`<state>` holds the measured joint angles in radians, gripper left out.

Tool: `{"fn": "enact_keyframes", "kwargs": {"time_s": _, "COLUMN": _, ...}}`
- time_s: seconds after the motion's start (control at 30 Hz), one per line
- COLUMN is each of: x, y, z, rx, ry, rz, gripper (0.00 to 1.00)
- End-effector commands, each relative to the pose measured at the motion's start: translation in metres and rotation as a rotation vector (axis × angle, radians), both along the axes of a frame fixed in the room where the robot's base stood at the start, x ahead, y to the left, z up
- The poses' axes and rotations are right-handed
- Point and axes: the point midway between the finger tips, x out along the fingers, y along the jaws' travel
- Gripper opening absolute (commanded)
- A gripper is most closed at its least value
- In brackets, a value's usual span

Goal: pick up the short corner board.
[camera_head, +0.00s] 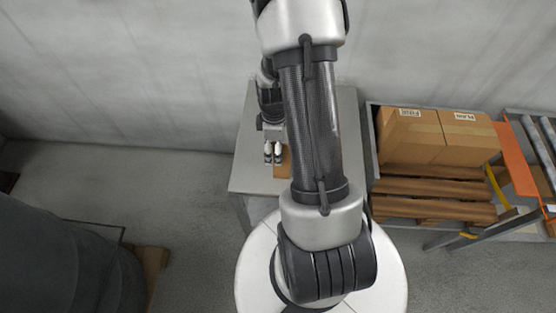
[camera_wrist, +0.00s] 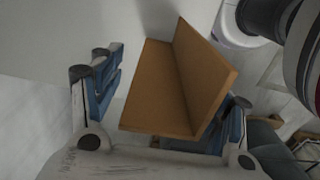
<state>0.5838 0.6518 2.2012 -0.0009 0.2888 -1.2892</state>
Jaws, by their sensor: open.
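The short corner board is a brown, L-shaped piece with two flanges meeting along a fold. In the wrist view the corner board (camera_wrist: 165,92) lies on a pale grey surface, between the two fingers of my gripper (camera_wrist: 168,104). My gripper is open. A gap shows between the left finger and the board; the right finger is partly hidden behind the board's raised flange, so contact there cannot be told. In the head view my gripper (camera_head: 274,153) is over the grey table, and part of the board (camera_head: 283,164) shows beside it; my arm hides the rest.
The grey table (camera_head: 254,178) stands against the wall, its right part hidden by my arm. To its right, cardboard boxes (camera_head: 412,138) sit on a pallet in a rack, beside a roller conveyor (camera_head: 538,150). A dark tank (camera_head: 60,265) stands at lower left. The floor between is clear.

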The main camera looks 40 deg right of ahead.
Motion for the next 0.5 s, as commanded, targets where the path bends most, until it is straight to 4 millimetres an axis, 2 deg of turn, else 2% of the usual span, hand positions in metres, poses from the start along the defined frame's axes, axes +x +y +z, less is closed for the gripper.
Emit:
{"fn": "enact_keyframes", "kwargs": {"time_s": 0.1, "x": 0.0001, "y": 0.0002, "z": -0.0111, "rx": -0.001, "ry": -0.001, "rz": 0.001, "gripper": 0.69}}
{"fn": "enact_keyframes", "kwargs": {"time_s": 0.33, "x": 0.0001, "y": 0.0001, "z": -0.0111, "rx": -0.001, "ry": -0.001, "rz": 0.0, "gripper": 0.69}}
{"fn": "enact_keyframes", "kwargs": {"time_s": 0.5, "x": 0.0001, "y": 0.0002, "z": -0.011, "rx": -0.001, "ry": -0.001, "rz": 0.0, "gripper": 0.58}}
